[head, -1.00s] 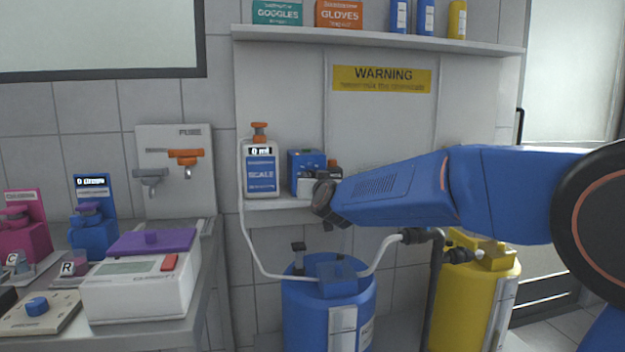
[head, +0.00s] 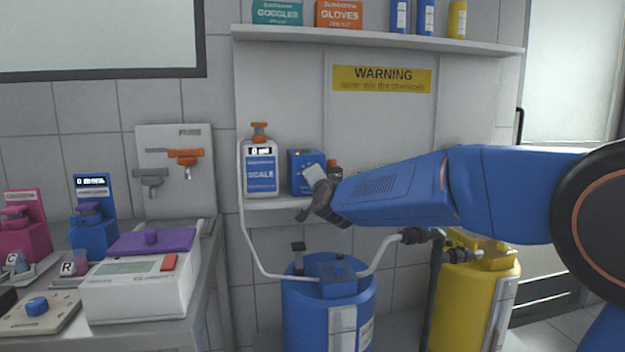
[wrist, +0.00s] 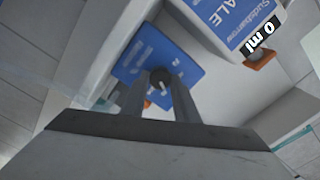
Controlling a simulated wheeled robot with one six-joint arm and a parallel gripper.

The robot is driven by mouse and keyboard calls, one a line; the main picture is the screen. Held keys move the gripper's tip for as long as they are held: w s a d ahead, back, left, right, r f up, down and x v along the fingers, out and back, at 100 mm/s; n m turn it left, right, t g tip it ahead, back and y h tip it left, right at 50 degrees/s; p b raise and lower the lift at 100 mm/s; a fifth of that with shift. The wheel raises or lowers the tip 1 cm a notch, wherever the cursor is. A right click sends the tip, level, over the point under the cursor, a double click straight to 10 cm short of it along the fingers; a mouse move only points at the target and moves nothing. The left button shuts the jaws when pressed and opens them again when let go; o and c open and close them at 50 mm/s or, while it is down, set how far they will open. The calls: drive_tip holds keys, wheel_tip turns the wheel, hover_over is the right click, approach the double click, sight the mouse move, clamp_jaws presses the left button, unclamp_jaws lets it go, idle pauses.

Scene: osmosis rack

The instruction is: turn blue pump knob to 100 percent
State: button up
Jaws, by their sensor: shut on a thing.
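The blue pump (head: 300,160) stands on the low shelf, right of the white bottle with the blue SCALE label. Its blue front panel (wrist: 140,58) also shows in the wrist view. The small dark knob (wrist: 160,84) sits on that panel. My gripper (head: 311,174) is at the front of the pump, and its fingers are tilted. In the wrist view my gripper (wrist: 158,88) is shut on the knob, one finger on each side. The knob's setting cannot be read. In the head view the fingers hide the knob.
The scale bottle (head: 261,170) with an orange top stands close to the left of the pump. A small orange-capped bottle (head: 334,170) is close on the right. A blue barrel (head: 300,310) with hoses stands below the shelf.

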drive_tip(key=m, duration=1)
drive_tip(key=shift+f+m, duration=0.15)
drive_tip(key=shift+m, duration=0.45)
drive_tip(key=o, duration=1.1)
drive_tip(key=shift+c, duration=0.2)
drive_tip(key=v, duration=1.7)
drive_tip(key=shift+s, duration=0.2)
drive_tip(key=shift+d, duration=0.1)
